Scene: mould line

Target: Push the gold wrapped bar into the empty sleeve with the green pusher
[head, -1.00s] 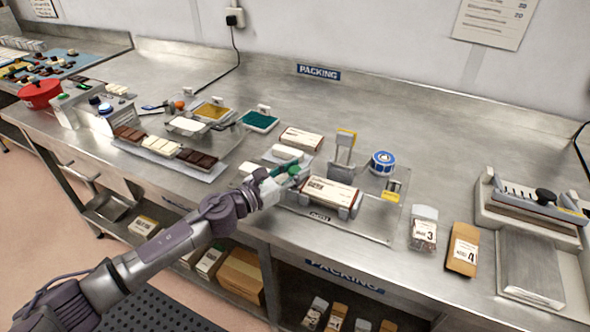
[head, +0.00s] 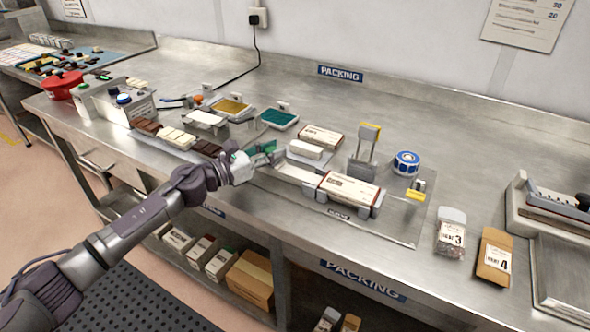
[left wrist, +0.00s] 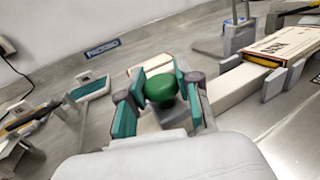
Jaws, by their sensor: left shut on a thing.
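My left gripper (head: 260,152) is shut on the green pusher (left wrist: 160,87); in the left wrist view its round green knob sits between the teal finger pads. The white and brown sleeve (head: 348,189) lies in its holder, and it also shows in the left wrist view (left wrist: 283,42). A pale straight track (head: 292,173) runs from near my gripper to the sleeve's mouth. A thin gold-yellow edge of the wrapped bar (left wrist: 264,62) shows at that mouth; the rest of the bar is hidden. My gripper is apart from the sleeve, to its left. My right gripper is not in view.
Another wrapped carton (head: 321,137) and a white block (head: 305,149) lie behind the track. A grey upright stand (head: 367,140) and a blue tape roll (head: 406,162) are behind the sleeve. Chocolate trays are at left.

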